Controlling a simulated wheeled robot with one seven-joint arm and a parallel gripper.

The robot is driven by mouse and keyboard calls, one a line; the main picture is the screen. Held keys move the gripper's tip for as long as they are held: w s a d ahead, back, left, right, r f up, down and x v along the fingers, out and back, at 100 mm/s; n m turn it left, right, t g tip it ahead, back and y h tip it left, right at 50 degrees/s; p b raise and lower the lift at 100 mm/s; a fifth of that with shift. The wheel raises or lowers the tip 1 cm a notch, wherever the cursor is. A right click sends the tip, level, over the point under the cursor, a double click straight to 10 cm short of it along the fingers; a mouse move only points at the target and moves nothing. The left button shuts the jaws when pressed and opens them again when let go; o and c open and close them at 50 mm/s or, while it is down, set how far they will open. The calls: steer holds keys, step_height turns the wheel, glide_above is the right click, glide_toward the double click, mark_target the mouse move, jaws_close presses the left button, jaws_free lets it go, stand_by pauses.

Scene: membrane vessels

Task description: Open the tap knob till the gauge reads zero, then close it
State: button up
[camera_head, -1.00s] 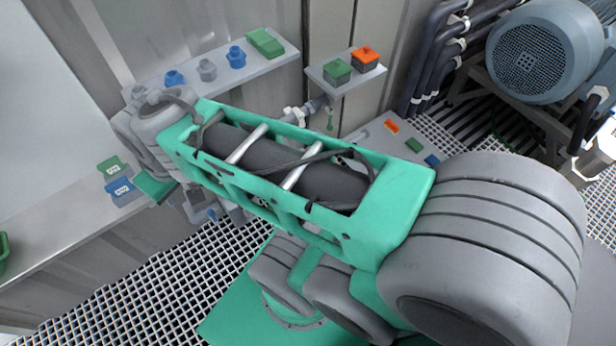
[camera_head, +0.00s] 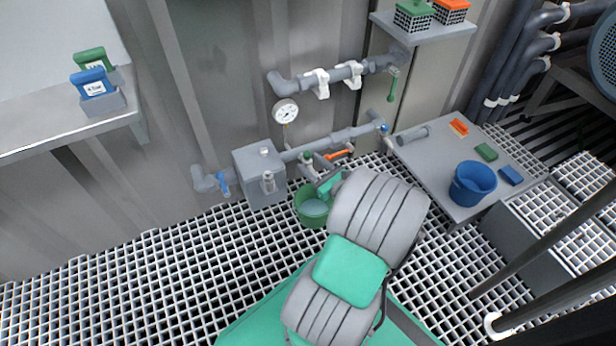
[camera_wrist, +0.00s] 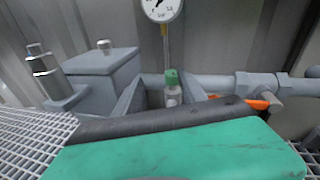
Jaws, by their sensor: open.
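The tap knob is a small green cap (camera_wrist: 171,77) on a pale stem, upright in the wrist view. It also shows small in the head view (camera_head: 307,156), beside the low grey pipe. My gripper (camera_wrist: 165,87) is open, with one grey finger on each side of the knob and visible gaps between. In the head view my gripper (camera_head: 316,167) is partly hidden by my arm. The round white gauge (camera_head: 285,111) is on a thin stem above the pipe. Its dial (camera_wrist: 161,5) is cut off at the top in the wrist view, and I cannot read its value surely.
A grey box (camera_head: 260,177) with a metal fitting stands left of the tap. An orange lever (camera_head: 339,155) is close on the right. A green bucket (camera_head: 311,218) is below the tap. A low bench (camera_head: 432,172) holds a blue bucket (camera_head: 473,184). Open grating lies left.

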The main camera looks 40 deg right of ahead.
mark_target(309, 159)
steer(key=shift+w+d+f+m+t+h+b, duration=0.15)
steer(key=shift+w+d+f+m+h, duration=0.25)
steer(key=shift+w, duration=0.45)
steer(key=shift+w+d+f+m+t+h+b, duration=0.1)
steer(key=shift+w+d+f+m+h+b, duration=0.15)
steer(key=shift+w+d+m, duration=0.4)
steer(key=shift+w+d+f+m+t+h+b, duration=0.1)
steer(key=shift+w+d+f+m+h+b, duration=0.2)
steer(key=shift+w, duration=0.7)
steer(key=shift+a, duration=0.15)
jaws_close()
